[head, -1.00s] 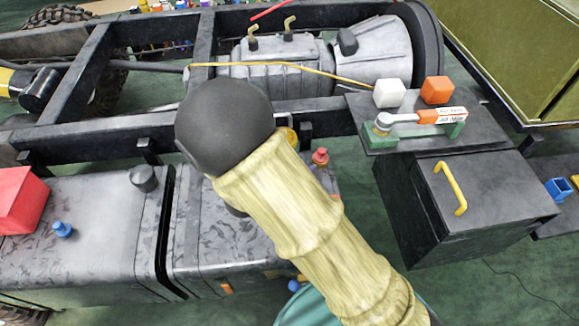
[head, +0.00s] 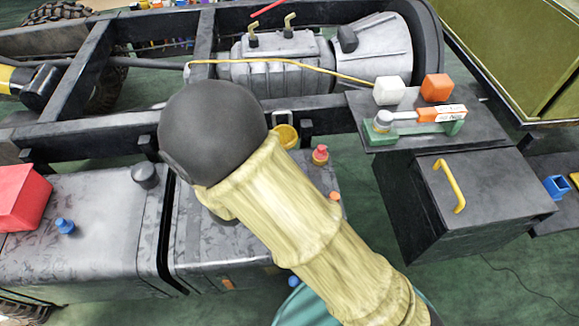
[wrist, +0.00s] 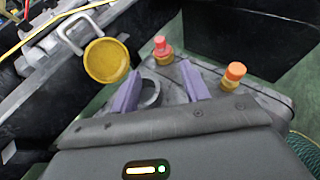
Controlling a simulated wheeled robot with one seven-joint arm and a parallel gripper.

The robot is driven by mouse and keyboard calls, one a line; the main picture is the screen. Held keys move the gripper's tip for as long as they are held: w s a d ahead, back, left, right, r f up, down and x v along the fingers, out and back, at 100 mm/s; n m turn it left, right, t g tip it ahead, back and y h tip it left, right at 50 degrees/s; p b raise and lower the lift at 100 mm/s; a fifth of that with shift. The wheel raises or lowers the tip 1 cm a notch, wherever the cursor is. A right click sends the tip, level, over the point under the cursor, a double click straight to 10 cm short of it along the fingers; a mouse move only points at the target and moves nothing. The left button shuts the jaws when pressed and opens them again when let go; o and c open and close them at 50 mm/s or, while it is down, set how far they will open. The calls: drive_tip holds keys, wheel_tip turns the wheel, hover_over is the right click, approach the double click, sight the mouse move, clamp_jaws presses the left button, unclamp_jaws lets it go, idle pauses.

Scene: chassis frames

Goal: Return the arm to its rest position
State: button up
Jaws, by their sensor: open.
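My arm (head: 300,220), in a pale yellow sleeve with a dark rounded end, reaches up from the lower right in the head view, over the right-hand tank. My gripper's fingers are hidden behind the arm there. In the wrist view my gripper (wrist: 160,88) shows two purple fingers spread apart with nothing between them. A dark round opening (wrist: 149,93) in the tank top lies beyond and between the fingers.
A yellow cup-like cap (wrist: 106,60), a red bottle (wrist: 162,49) and an orange-topped bottle (wrist: 233,76) stand close around the fingers. The dark frame rail (head: 335,115) runs behind. A box with a yellow handle (head: 450,186) stands right.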

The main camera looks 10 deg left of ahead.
drive_tip(key=s+d+m+g, duration=0.1)
drive_tip(key=d+m+g, duration=0.1)
drive_tip(key=d+m, duration=0.1)
drive_tip(key=d+m+g, duration=0.3)
drive_tip(key=d, duration=0.2)
drive_tip(key=s+d+m+g+h, duration=0.1)
drive_tip(key=d+m+g, duration=0.1)
drive_tip(key=d, duration=0.3)
drive_tip(key=shift+s+r+m+g, duration=0.2)
drive_tip(key=shift+s+m+g, duration=0.15)
drive_tip(key=shift+m, duration=0.45)
drive_tip(key=s+d+r+m+g+y, duration=0.1)
drive_tip(key=s+d+r+m+y, duration=0.25)
drive_tip(key=m, duration=0.65)
drive_tip(key=d+r+m+y, duration=0.2)
drive_tip(key=d+m+y, duration=0.4)
drive_tip(key=m, duration=0.4)
wheel_tip(320, 180, up, 26)
drive_tip(key=h+p, duration=0.1)
drive_tip(key=p, duration=2.4)
drive_tip(key=shift+s+f, duration=0.15)
drive_tip(key=shift+d+h, duration=0.1)
drive_tip(key=shift+h, duration=0.15)
